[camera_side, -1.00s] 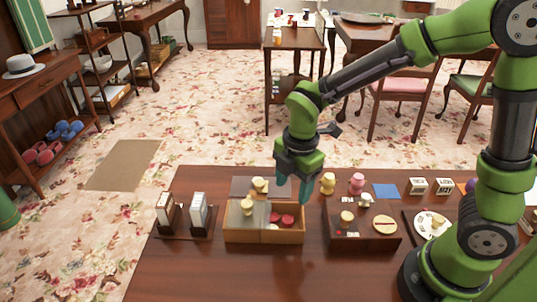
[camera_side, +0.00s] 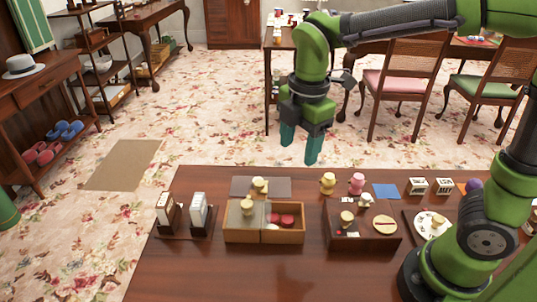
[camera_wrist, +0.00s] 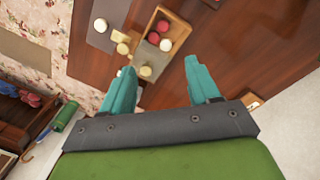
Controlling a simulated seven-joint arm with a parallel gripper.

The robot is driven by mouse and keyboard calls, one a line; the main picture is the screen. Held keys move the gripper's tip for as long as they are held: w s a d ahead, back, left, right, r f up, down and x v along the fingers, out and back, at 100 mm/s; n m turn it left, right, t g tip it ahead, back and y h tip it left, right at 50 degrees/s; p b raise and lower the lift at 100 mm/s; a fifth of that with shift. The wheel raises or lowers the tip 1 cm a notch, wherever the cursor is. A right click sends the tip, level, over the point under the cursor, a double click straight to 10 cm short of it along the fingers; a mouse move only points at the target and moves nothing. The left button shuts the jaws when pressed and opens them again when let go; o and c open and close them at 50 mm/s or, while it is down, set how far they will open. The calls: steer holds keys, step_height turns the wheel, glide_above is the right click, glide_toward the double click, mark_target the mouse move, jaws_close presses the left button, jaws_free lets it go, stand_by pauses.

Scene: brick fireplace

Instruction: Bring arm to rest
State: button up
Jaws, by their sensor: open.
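My gripper (camera_side: 299,156) hangs above the back of the wooden table (camera_side: 190,270), pointing down, with its teal fingers apart and nothing between them. In the wrist view the two teal fingers of my gripper (camera_wrist: 160,92) are spread wide. The wooden box (camera_side: 264,236) below it holds red and white pieces on the right side, and a yellowish figure (camera_side: 247,206) stands at its left side. The same box (camera_wrist: 178,24) shows beyond the fingers in the wrist view.
A grey mat (camera_side: 279,187) with a yellowish piece lies behind the box. Yellow (camera_side: 328,183) and pink (camera_side: 357,184) figures stand to its right. A dark wooden box (camera_side: 350,242) and a white plate (camera_side: 432,224) stand farther right. The table's front left is clear.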

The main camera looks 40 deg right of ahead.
steer(key=s+d+r+m+t+y, duration=0.1)
steer(key=s+d+m+t, duration=0.2)
steer(key=m, duration=0.7)
steer(key=s+d+r+m+t+y, duration=0.1)
steer(key=s+d+m+t, duration=0.2)
steer(key=s+m, duration=0.3)
steer(key=m, duration=0.5)
steer(key=shift+s+r, duration=0.15)
steer(key=shift+d, duration=0.1)
